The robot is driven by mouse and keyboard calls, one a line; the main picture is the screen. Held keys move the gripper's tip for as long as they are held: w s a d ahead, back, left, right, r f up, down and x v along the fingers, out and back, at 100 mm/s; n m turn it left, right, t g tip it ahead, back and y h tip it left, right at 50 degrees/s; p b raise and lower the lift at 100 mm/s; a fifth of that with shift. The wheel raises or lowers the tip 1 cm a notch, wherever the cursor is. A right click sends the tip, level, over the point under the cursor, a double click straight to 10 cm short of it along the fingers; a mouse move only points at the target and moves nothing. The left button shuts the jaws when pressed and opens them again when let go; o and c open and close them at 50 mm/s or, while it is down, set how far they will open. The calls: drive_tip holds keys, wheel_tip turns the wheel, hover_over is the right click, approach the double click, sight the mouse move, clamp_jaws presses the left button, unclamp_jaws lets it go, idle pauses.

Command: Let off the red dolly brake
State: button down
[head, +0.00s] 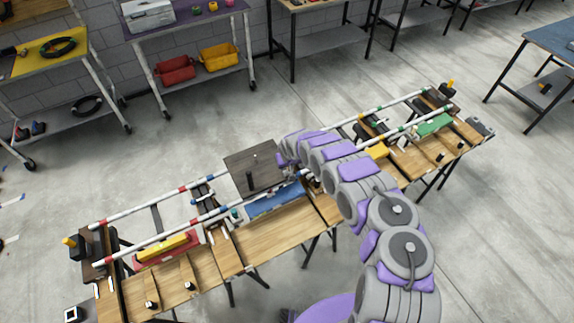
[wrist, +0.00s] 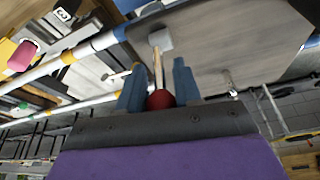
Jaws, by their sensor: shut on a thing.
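The dolly (head: 250,160) is a dark square platform on striped rails near the middle of the head view. In the wrist view its flat grey-brown platform (wrist: 230,55) fills the upper right. A brake lever (wrist: 158,68) runs from a pale block (wrist: 160,39) at the platform to a red ball knob (wrist: 161,99). My gripper (wrist: 160,84) has its blue fingers on either side of the knob and is shut on it. In the head view my own arm hides the gripper and the lever.
White rails (head: 180,190) with coloured bands run along a row of wooden tables (head: 280,230). A yellow block (head: 163,246), a blue piece (head: 275,198) and a green piece (head: 434,124) lie beside them. Carts with red and yellow bins (head: 218,58) stand behind. The near left floor is open.

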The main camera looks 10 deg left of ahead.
drive_tip(key=shift+w, duration=0.1)
drive_tip(key=c, duration=1.2)
unclamp_jaws()
drive_tip(key=shift+o, duration=1.4)
drive_tip(key=shift+a, duration=0.2)
drive_tip(key=shift+s+d+r, duration=0.15)
drive_tip(key=shift+s+r, duration=0.05)
drive_tip(key=shift+r, duration=0.25)
drive_tip(key=p+v, duration=0.3)
drive_tip(key=v, duration=1.3)
drive_tip(key=shift+w+r, duration=0.1)
drive_tip(key=shift+w, duration=0.1)
